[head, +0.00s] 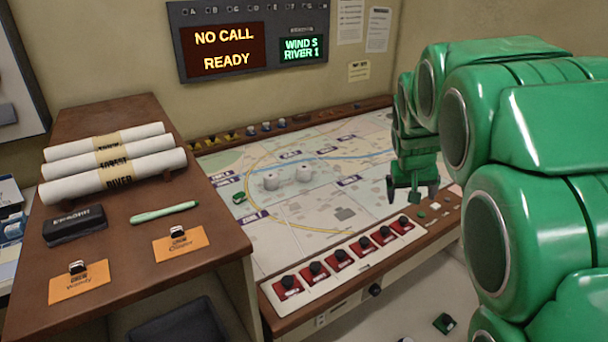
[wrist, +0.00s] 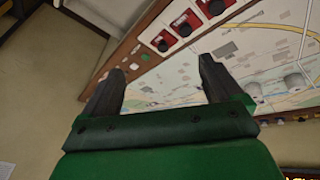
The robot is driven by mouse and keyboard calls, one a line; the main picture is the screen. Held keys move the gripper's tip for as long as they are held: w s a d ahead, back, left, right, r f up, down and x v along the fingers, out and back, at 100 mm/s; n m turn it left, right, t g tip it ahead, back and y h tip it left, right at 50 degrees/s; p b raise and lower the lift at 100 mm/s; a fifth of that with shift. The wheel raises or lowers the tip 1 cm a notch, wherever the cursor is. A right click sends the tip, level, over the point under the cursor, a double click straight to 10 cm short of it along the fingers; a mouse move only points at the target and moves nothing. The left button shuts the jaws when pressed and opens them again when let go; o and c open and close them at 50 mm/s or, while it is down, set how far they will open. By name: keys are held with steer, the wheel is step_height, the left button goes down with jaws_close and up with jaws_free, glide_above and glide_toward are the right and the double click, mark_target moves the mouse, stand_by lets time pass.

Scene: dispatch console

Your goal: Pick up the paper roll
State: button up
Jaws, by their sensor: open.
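Three white paper rolls with tan paper bands lie side by side on the brown wooden cabinet at the left of the head view. The front roll (head: 80,187) has a band reading "RIVER". The middle roll (head: 75,167) has a band that seems to read "FOREST". The label of the back roll (head: 75,149) is partly hidden. My gripper (head: 413,197) is over the right part of the map table, well apart from the rolls. Its dark fingers are open and empty in the wrist view (wrist: 162,68), where no roll shows.
The map table (head: 290,215) carries small white pieces, a green piece (head: 239,197) and a row of red switches (head: 340,257). The cabinet top (head: 130,240) holds a black case (head: 74,226), a green pen (head: 164,213) and two orange cards (head: 80,283).

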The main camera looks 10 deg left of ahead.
steer(key=w+a+f+t, duration=0.25)
steer(key=w+a, duration=0.25)
steer(key=w, duration=0.5)
steer(key=n+t+y, duration=0.3)
steer(key=t+y, duration=0.2)
steer(key=y, duration=0.1)
glide_toward(305, 170)
steer(key=shift+g, duration=0.25)
steer(key=x, duration=0.5)
steer(key=shift+w, duration=0.1)
steer(key=shift+w+a+f, duration=0.2)
steer(key=shift+w+a, duration=0.2)
steer(key=shift+d+x, duration=0.2)
steer(key=shift+x, duration=1.6)
steer(key=shift+w+a+f, duration=0.1)
steer(key=shift+w, duration=0.35)
steer(key=shift+w+a+f, duration=0.15)
steer(key=shift+w+f, duration=0.1)
steer(key=shift+f, duration=0.1)
steer(key=shift+w+a, duration=0.15)
steer(key=shift+w, duration=0.2)
steer(key=shift+w+a+f, duration=0.1)
steer(key=shift+w+f, duration=0.15)
steer(key=shift+c, duration=0.2)
